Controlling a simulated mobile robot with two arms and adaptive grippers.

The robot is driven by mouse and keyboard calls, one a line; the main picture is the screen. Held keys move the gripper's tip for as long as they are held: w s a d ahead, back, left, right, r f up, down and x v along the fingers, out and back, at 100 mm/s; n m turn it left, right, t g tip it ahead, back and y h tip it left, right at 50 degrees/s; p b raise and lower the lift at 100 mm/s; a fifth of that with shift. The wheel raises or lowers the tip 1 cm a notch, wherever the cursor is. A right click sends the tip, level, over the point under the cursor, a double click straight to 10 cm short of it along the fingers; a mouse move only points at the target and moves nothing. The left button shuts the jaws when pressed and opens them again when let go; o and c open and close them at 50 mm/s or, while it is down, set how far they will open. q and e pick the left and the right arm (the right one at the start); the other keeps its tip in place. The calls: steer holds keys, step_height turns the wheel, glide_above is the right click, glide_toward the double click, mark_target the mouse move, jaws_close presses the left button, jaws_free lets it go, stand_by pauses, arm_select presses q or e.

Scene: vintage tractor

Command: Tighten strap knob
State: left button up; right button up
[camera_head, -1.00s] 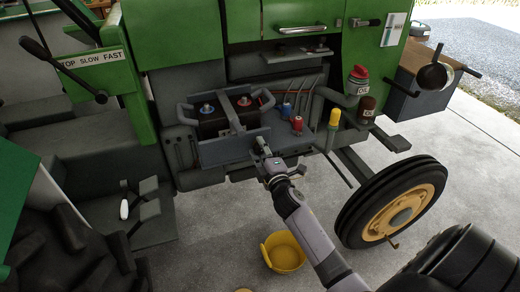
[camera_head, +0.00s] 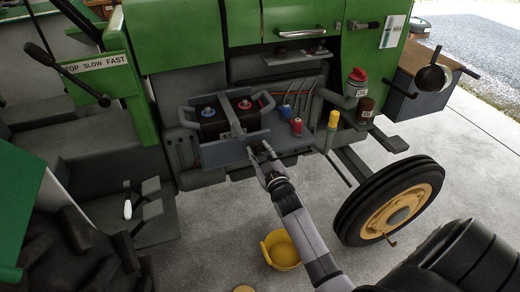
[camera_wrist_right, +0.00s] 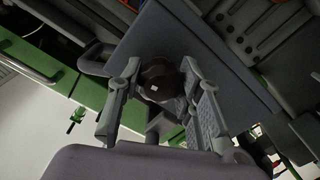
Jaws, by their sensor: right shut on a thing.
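The dark round strap knob (camera_wrist_right: 160,80) sits between the fingers of my right gripper (camera_wrist_right: 160,70) in the right wrist view, in front of the battery tray's grey plate. My right gripper is shut on it, with a finger on either side. In the head view, my right gripper (camera_head: 260,152) is at the front edge of the battery tray (camera_head: 212,155), and hides the knob. A grey strap (camera_head: 233,120) crosses the dark battery (camera_head: 212,127) in the tray. My left gripper is not in view.
Red and blue tools (camera_head: 297,126), a yellow-handled tool (camera_head: 333,120) and bottles (camera_head: 357,82) stand right of the tray. The tractor's front wheel (camera_head: 390,205) is at the right.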

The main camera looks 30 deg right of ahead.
steer(key=shift+s+f+m+p, duration=0.1)
steer(key=shift+m+p, duration=0.1)
steer(key=shift+m, duration=0.4)
steer(key=shift+f+m+p, duration=0.1)
steer(key=shift+m+p, duration=0.05)
steer(key=shift+m, duration=0.45)
steer(key=o, duration=0.7)
steer(key=shift+f, duration=0.1)
steer(key=o, duration=0.5)
steer(key=shift+r, duration=0.2)
steer(key=v, duration=1.2)
steer(key=shift+f, duration=0.1)
